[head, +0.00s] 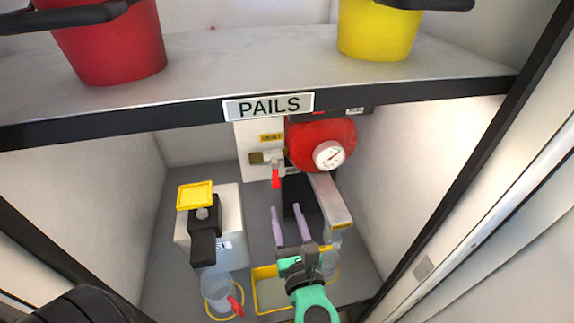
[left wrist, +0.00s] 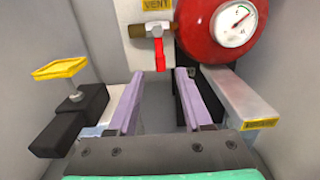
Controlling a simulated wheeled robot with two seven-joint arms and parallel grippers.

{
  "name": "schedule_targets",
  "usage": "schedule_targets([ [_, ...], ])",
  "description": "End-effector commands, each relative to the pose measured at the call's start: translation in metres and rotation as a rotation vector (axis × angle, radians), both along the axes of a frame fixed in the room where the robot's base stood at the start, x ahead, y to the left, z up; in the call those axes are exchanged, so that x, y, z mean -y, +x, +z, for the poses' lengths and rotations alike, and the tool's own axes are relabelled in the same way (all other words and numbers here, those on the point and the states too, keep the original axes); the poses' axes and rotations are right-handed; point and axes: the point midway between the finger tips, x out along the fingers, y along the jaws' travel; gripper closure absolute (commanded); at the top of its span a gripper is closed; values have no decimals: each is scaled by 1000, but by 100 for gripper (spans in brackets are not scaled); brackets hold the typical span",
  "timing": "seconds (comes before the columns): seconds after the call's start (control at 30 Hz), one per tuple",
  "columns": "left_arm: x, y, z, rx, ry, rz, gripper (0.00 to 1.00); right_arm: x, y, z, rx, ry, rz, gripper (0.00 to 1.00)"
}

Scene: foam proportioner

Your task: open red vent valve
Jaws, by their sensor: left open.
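The red vent valve handle (head: 276,179) hangs straight down from a brass and silver valve body (head: 266,158) on a white panel under a yellow VENT label. In the left wrist view the red handle (left wrist: 160,54) appears beyond and slightly above the gap between my fingertips. My left gripper (head: 286,208) is open, its two purple fingers pointing toward the valve, below and in front of it. In the left wrist view the gripper (left wrist: 158,76) is empty, and neither finger appears to touch the handle. My right gripper is in neither view.
A red tank (head: 308,139) with a white gauge (head: 329,155) is right of the valve, above a grey bar (head: 330,199). A white container with a black tap (head: 205,226) stands left. A clear cup (head: 217,290) and a yellow-rimmed tray (head: 268,293) sit low in front. A shelf (head: 230,73) holds pails overhead.

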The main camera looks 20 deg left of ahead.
Motion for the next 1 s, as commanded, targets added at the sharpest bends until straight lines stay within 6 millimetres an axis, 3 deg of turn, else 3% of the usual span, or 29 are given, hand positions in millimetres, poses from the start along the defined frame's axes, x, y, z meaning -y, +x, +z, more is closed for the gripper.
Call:
schedule_targets([
  [0.23, -37, 50, 4, 3, 1, -1, 50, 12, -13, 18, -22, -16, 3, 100],
  [0.5, -74, 99, 1, 1, -3, -3, 50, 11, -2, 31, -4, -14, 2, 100],
  [0.87, -81, 108, -2, -1, -4, -4, 50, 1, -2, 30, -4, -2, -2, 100],
  [1.0, -81, 108, -2, -1, -4, -4, 100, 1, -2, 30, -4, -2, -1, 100],
])
